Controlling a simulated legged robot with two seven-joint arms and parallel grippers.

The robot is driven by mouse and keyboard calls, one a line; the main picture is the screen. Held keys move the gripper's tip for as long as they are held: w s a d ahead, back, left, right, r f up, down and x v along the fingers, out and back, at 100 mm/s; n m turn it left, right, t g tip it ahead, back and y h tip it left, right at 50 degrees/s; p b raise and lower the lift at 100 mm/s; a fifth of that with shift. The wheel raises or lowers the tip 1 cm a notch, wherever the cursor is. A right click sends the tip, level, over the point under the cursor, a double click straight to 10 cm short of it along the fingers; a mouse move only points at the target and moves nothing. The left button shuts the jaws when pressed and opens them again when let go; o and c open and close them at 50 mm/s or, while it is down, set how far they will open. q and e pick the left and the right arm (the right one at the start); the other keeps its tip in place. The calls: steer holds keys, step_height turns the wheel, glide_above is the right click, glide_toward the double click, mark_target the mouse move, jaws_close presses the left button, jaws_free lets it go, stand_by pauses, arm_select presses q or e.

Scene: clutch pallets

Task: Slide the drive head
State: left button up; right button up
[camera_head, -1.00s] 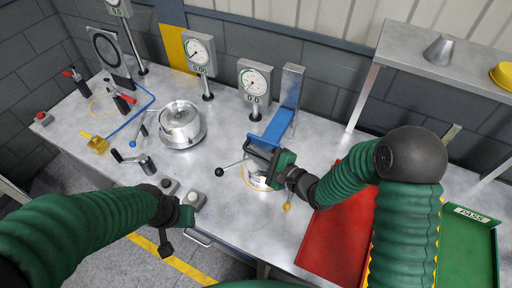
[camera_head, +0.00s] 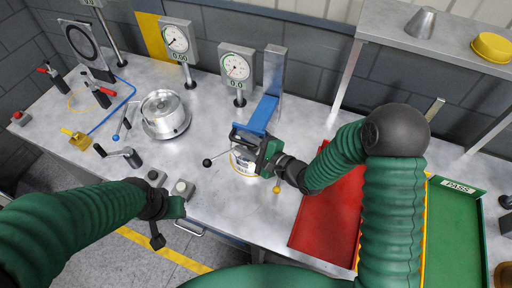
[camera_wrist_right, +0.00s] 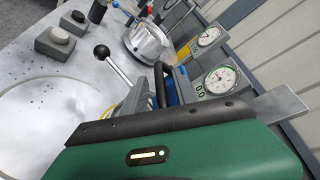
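The device that looks like the drive head is a round silvery unit (camera_head: 240,163) with a black-ball lever (camera_head: 207,162) and a yellow knob (camera_head: 277,190). It sits at the front of a blue slide (camera_head: 262,114) against a metal upright (camera_head: 274,70). My right gripper (camera_head: 245,138) is at its top and covers much of it. In the right wrist view, a black handle bar (camera_wrist_right: 160,84) and the black-ball lever (camera_wrist_right: 102,52) show just beyond the gripper body. The fingertips are hidden, so I cannot tell whether they grip it. My left gripper (camera_head: 166,222) hangs at the table's front edge, apart from the device.
Two push buttons (camera_head: 182,188) sit near the left gripper. A silver round fixture (camera_head: 164,113) stands left of centre, with dial gauges (camera_head: 236,67) behind. A red tray (camera_head: 328,215) and a green PASS tray (camera_head: 455,230) lie to the right, under my right arm and beside it.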

steer(key=p+v, duration=0.4)
steer(key=v, duration=1.2)
steer(key=shift+d, duration=0.2)
steer(key=shift+s+f, duration=0.1)
steer(key=w+d+f+n+g+h+b, duration=0.2)
steer(key=d+f+n+g+h+b, duration=0.15)
steer(key=d+f+n+h, duration=0.5)
steer(key=s+r+n+g+h+b, duration=0.1)
steer(key=s+n+g, duration=0.4)
steer(key=s, duration=0.6)
steer(key=shift+a+r+n+h+b, duration=0.25)
steer(key=shift+n+h+b, duration=0.3)
steer(key=shift+n+b, duration=0.45)
